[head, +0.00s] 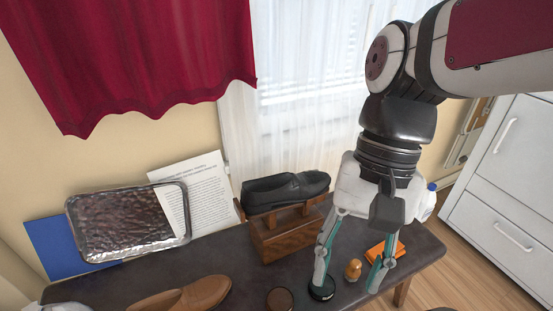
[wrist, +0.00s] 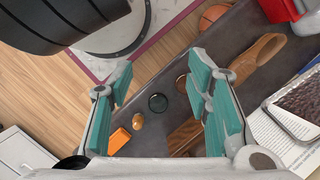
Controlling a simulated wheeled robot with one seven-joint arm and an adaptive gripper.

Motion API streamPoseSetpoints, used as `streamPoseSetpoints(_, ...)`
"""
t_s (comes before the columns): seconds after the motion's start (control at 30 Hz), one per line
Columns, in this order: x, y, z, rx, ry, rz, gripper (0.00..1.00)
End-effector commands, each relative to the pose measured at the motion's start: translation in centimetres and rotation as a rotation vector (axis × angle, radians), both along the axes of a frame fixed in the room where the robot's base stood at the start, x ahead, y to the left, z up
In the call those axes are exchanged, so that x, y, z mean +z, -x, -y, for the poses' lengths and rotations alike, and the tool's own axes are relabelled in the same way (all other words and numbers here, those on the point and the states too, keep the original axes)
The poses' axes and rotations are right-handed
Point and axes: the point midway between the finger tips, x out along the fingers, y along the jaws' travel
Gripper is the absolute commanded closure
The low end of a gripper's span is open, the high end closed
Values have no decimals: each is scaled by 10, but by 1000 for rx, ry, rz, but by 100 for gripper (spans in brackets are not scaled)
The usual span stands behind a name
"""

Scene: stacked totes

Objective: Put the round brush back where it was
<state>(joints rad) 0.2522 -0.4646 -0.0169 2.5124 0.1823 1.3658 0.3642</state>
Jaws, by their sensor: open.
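My gripper (head: 348,284) is open and empty above the dark bench, fingers pointing down; it also shows in the wrist view (wrist: 160,84). A small rounded wooden piece (head: 353,270) stands on the bench, seen between the fingers in the head view and lower left in the wrist view (wrist: 137,121). A dark round disc (head: 322,292) lies by the left fingertip in the picture, and between the fingers in the wrist view (wrist: 158,102). A brown-topped round piece (head: 280,299) sits left of it, partly behind a finger in the wrist view. I cannot tell which is the round brush.
A wooden box (head: 285,240) carries a black shoe (head: 285,190). An orange block (head: 385,250) and a white bottle (head: 427,203) stand right. A brown shoe (head: 185,297), metal tray (head: 130,222) and paper sheet (head: 205,195) are left. White drawers (head: 510,190) stand beyond.

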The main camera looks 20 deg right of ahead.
Motion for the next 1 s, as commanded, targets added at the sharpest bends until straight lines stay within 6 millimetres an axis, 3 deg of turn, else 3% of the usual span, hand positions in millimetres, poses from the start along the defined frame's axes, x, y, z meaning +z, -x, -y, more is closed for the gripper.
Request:
streamPoseSetpoints(0.1,9,14,-1,293,71,146,55)
streamPoseSetpoints(0.33,17,25,4,636,160,298,55)
streamPoseSetpoints(1.0,18,27,5,691,173,319,55)
